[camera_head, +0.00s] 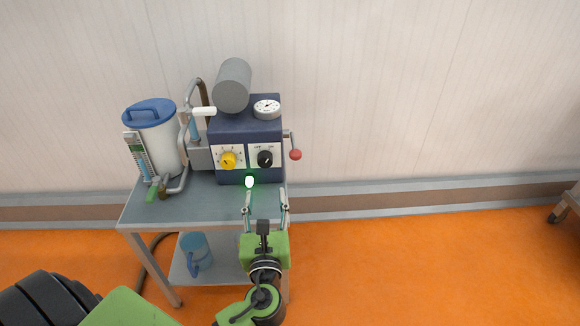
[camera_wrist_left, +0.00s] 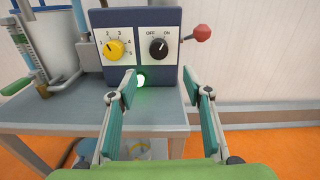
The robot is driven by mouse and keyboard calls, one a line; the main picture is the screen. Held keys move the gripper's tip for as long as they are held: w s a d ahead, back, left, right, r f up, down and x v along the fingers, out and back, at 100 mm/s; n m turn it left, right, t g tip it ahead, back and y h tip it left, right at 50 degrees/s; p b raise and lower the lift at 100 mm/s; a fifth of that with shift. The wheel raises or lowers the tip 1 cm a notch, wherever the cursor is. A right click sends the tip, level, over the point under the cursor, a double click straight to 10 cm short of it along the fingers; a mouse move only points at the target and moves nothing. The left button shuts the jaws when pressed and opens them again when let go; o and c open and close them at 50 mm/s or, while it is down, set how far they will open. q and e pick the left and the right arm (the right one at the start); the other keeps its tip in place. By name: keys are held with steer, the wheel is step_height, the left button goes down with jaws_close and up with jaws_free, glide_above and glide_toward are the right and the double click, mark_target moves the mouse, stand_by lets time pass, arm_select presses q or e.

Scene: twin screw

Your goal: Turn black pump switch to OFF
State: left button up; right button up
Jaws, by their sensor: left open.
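The black pump switch (camera_head: 265,159) is a round knob on a white plate on the front of the dark blue pump box (camera_head: 247,131). In the left wrist view the knob (camera_wrist_left: 158,48) sits below the labels OFF on the left and ON on the right. Its small pale mark seems to lean up and right, toward ON. My left gripper (camera_head: 265,192) is open and empty in front of the box, a little below the knob. In the left wrist view its two fingers (camera_wrist_left: 159,80) stand apart below the knob, not touching it. My right gripper is not in view.
A yellow numbered dial (camera_head: 228,160) sits left of the switch, and a red-tipped lever (camera_head: 295,155) sticks out right. A light (camera_head: 249,182) glows green below. The grey cart (camera_head: 205,204) also holds a white canister (camera_head: 157,145).

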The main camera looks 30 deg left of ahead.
mark_target(265, 163)
arm_select(q)
steer(key=b+x, duration=0.1)
steer(key=x, duration=0.8)
steer(key=shift+a, duration=0.2)
steer(key=x, duration=0.3)
steer(key=shift+w+a+r+b, duration=0.1)
steer(key=shift+w+a+b, duration=0.05)
steer(key=shift+b, duration=0.2)
steer(key=shift+w+a, duration=0.25)
steer(key=shift+w, duration=0.15)
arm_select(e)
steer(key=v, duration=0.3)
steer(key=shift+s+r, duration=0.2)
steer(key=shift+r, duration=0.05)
arm_select(q)
steer(key=c, duration=1.1)
